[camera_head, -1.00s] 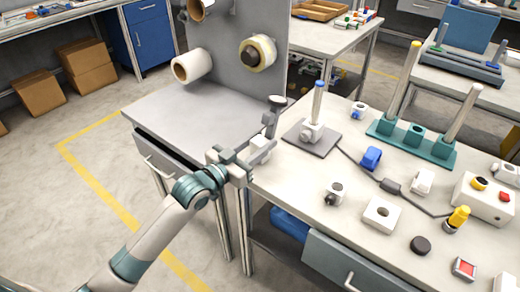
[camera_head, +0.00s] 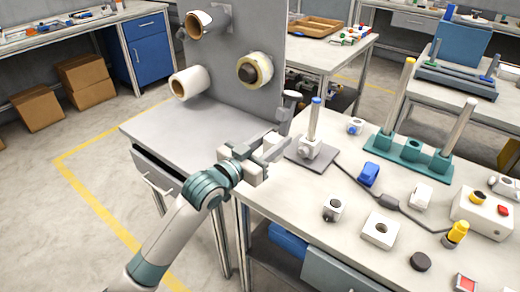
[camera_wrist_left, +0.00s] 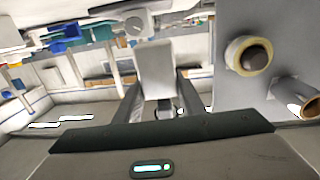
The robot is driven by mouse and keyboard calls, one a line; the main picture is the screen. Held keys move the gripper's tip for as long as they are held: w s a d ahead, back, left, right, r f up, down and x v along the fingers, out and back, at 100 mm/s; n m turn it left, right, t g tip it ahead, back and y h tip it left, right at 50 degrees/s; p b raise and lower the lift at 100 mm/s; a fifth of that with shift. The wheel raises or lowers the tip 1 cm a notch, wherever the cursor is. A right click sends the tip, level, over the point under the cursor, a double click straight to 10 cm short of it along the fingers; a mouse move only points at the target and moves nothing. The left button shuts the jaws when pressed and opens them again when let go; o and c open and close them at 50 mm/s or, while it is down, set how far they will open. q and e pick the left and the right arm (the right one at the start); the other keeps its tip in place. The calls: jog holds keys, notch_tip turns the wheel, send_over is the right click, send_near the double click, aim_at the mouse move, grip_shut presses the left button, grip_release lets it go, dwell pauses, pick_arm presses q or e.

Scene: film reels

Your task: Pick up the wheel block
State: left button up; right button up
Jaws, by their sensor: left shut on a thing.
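My left gripper (camera_head: 274,148) reaches in over the left end of the right-hand worktable. It is shut on a pale grey-white block, which I take to be the wheel block (camera_head: 284,116); it stands up from the fingertips with a grey upper end. In the left wrist view the block (camera_wrist_left: 155,70) sits between the two fingers (camera_wrist_left: 158,102), and a small dark round part shows low between them. The fingers hide part of it, so its wheel is not clear. My right gripper is not in view.
A grey plate with a blue-tipped post (camera_head: 315,118) stands just right of the gripper. A teal rack with posts (camera_head: 408,150) is behind. A blue clip (camera_head: 369,174), a white square block (camera_head: 380,229) and a black disc (camera_head: 420,261) lie on the table. An upright panel (camera_head: 232,75) carries rolls.

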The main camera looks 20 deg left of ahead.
pick_arm(q)
jog(key=w+d+r, duration=0.2)
jog(key=d+r, duration=0.2)
jog(key=d, duration=0.3)
jog(key=shift+w+r, duration=0.25)
jog(key=shift+r, duration=0.15)
jog(key=s+a+f+n+t+y, duration=0.1)
jog(key=s+a+f+n+y, duration=0.3)
jog(key=s+a+f+y, duration=0.3)
jog(key=s+a+f, duration=0.1)
jog(key=s+a, duration=0.4)
jog(key=s, duration=0.2)
jog(key=shift+a+f+n+t, duration=0.15)
jog(key=shift+f+n+t, duration=0.15)
jog(key=shift+n, duration=0.1)
